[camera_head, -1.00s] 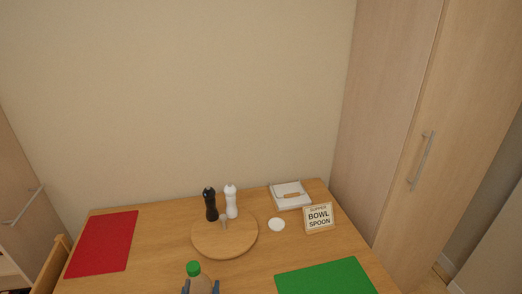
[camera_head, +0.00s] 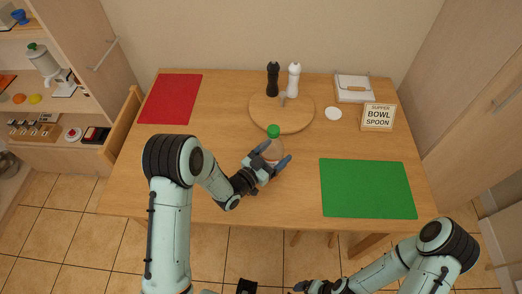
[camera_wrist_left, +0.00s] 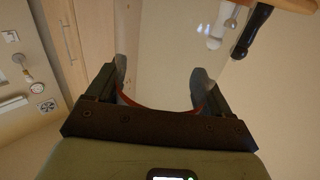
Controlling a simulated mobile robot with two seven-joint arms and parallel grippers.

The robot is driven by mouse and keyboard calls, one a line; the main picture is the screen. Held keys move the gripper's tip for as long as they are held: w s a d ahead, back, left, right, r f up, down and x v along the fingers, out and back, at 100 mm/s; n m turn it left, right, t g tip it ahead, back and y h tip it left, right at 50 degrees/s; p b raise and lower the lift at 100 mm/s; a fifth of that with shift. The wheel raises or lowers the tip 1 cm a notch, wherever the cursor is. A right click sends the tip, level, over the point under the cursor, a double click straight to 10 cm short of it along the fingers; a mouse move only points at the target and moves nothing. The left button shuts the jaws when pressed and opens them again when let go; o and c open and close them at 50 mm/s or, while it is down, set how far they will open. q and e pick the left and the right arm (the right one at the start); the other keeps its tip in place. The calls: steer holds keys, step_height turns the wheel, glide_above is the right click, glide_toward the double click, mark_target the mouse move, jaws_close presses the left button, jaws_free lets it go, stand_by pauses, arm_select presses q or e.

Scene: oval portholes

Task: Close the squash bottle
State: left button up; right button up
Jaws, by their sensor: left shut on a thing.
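The squash bottle (camera_head: 272,150) stands upright near the middle of the table, a clear body with pinkish-brown contents. Its green cap (camera_head: 273,131) sits at the top of the neck; I cannot tell how tightly. My left gripper (camera_head: 269,164) is shut around the bottle's body below the cap, its blue-grey fingers on either side. In the left wrist view, the fingers (camera_wrist_left: 160,85) stand apart around the see-through body, with a red curved edge between them. My right gripper (camera_head: 312,286) is low at the bottom edge, away from the table, too small and dark to read.
Behind the bottle is a round wooden board (camera_head: 283,120) with a black mill (camera_head: 272,80) and a white mill (camera_head: 293,78). A red mat (camera_head: 170,98) lies left, a green mat (camera_head: 367,188) right. A sign (camera_head: 379,116) and a white disc (camera_head: 333,113) are back right.

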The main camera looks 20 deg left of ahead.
arm_select(q)
steer(key=w+d+m+g+h, duration=0.2)
steer(key=d+m+g+h, duration=0.5)
steer(key=d, duration=0.2)
steer(key=shift+g+h, duration=0.4)
steer(key=shift+w, duration=0.1)
jaws_close()
arm_select(e)
steer(key=shift+o, duration=0.8)
steer(key=v, duration=0.5)
steer(key=w+d, duration=0.3)
steer(key=d, duration=0.8)
steer(key=shift+d, duration=0.35)
